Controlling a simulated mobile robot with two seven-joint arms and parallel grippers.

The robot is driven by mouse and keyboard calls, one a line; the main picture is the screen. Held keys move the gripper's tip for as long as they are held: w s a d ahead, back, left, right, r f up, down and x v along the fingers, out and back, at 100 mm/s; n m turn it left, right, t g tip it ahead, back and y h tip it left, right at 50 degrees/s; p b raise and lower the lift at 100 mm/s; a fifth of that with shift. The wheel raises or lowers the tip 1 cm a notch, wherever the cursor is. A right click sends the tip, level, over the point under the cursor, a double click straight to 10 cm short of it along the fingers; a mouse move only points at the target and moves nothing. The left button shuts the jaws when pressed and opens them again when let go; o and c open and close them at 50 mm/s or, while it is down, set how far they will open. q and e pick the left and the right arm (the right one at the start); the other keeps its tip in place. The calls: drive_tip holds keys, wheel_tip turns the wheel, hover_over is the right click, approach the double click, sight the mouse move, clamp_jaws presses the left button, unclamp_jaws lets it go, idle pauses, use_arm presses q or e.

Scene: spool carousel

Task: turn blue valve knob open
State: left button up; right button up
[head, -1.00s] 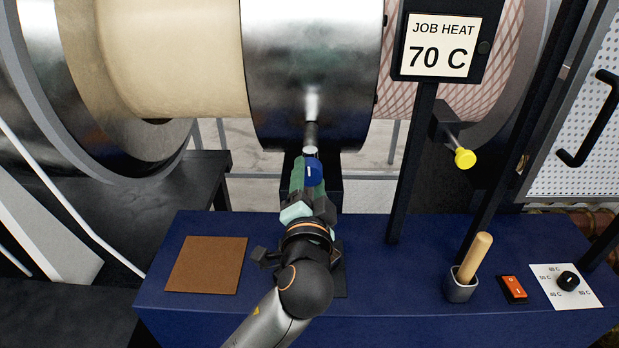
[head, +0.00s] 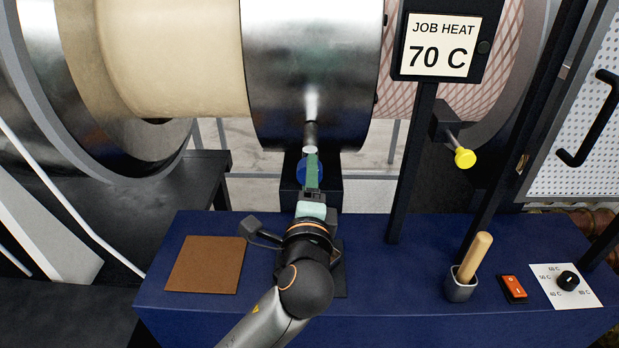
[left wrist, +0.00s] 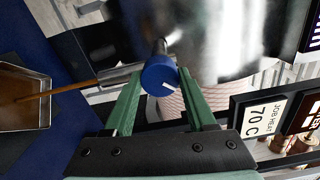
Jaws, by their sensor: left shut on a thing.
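The blue valve knob (head: 301,172) sits below the large metal drum, under a short metal stem, and is partly hidden by a green finger in the head view. My left gripper (head: 312,170) is at the knob, shut on it. In the left wrist view the round blue knob (left wrist: 158,74) lies between the two green fingertips, its short white mark slanting on the face. The gripper also shows there (left wrist: 161,80). My right gripper is not in view.
A brown pad (head: 207,265) lies left on the blue bench (head: 390,285). To the right are a cup with a wooden handle (head: 474,258), an orange switch (head: 513,289) and a black dial (head: 568,280). A yellow knob (head: 465,158) sticks out below the "JOB HEAT 70 C" sign (head: 443,45).

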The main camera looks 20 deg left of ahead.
use_arm(q)
drive_tip(key=shift+m, duration=0.4)
drive_tip(key=o, duration=1.4)
